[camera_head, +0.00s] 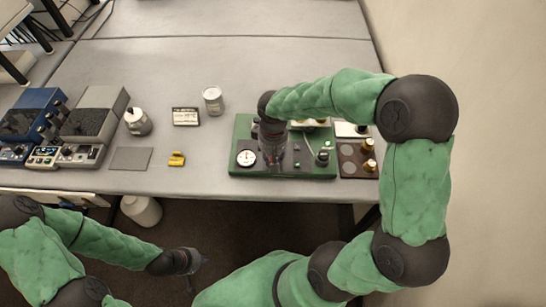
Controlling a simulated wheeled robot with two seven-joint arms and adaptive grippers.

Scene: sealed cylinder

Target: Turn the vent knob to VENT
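A green panel (236,168) lies near the table's front edge. It carries a white round gauge (247,158) at its left and a dark-tipped lever (322,157) at its right. I cannot read any VENT mark or tell which part is the vent knob; it may be hidden under my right gripper. My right gripper (273,160) points down over the panel's left-middle part, right of the gauge. Its fingertips are dark and unclear, so contact and opening cannot be told. My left gripper (198,270) is low in front of the table, empty, its fingers apart.
A brown plate (348,169) with brass knobs (368,165) adjoins the panel's right. Left of the panel are a yellow piece (176,159), a grey pad (130,159), jars (213,100) and a label card (185,117). Blue-grey instruments (90,123) stand far left. The back table is clear.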

